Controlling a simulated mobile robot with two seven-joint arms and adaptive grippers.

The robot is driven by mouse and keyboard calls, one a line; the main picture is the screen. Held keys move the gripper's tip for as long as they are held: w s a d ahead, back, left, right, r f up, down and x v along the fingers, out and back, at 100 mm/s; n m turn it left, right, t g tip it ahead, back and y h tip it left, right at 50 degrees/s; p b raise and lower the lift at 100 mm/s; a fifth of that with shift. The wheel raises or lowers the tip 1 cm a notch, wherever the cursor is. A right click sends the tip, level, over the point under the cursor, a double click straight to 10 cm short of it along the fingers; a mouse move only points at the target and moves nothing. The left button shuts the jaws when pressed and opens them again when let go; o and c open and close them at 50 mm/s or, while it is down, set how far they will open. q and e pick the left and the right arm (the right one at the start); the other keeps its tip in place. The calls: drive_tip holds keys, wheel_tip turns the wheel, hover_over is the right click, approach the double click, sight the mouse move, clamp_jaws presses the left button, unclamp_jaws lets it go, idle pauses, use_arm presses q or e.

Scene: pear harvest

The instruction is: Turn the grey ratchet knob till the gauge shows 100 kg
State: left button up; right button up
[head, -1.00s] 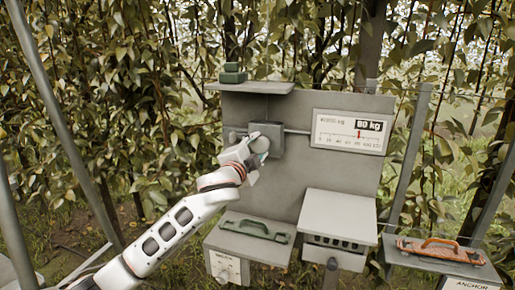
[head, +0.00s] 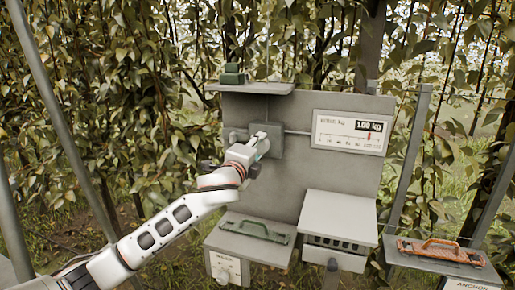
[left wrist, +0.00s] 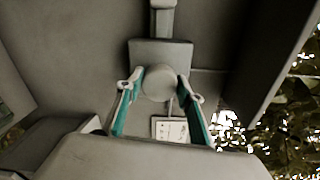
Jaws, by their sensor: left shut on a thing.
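The grey round ratchet knob (left wrist: 159,84) sits on a square grey housing (head: 272,140) on the upright panel. My left gripper (head: 258,146) is at the knob, its teal-lined fingers on either side of it in the left wrist view, shut on it. In the head view the gripper mostly hides the knob. The white gauge (head: 340,140) on the panel to the right reads 100 kg in its black display (head: 369,126). Its red pointer stands near the right end of the scale. My right gripper is not in view.
A green handled piece (head: 254,231) lies on the lower left shelf. A grey slotted box (head: 337,215) is beside it, and an orange handled piece (head: 440,249) lies on the right shelf. A small green block (head: 232,76) is on the top ledge. Metal poles and foliage surround the panel.

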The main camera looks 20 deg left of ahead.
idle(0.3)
use_arm(q)
drive_tip(key=o, duration=1.1)
drive_tip(key=shift+s, duration=0.1)
drive_tip(key=s, duration=1.2)
drive_tip(key=shift+a, duration=0.2)
drive_tip(key=s+d+f+n+g+h, duration=0.1)
drive_tip(key=s+d+f+n+g, duration=0.2)
drive_tip(key=f, duration=1.1)
drive_tip(key=s+f+n+g+h, duration=0.1)
drive_tip(key=s+f+n, duration=0.25)
drive_tip(key=f, duration=1.05)
drive_tip(key=s+f+n+g, duration=0.1)
drive_tip(key=s+f+n, duration=0.2)
drive_tip(key=s+f, duration=0.5)
drive_tip(key=s+a+f+n+g, duration=0.1)
drive_tip(key=s+f+n, duration=0.2)
drive_tip(key=s+f, duration=0.5)
drive_tip(key=s+a+f+n+g, duration=0.1)
drive_tip(key=s+f+n, duration=0.3)
drive_tip(key=s+f, duration=0.4)
drive_tip(key=shift+f+g+y, duration=0.3)
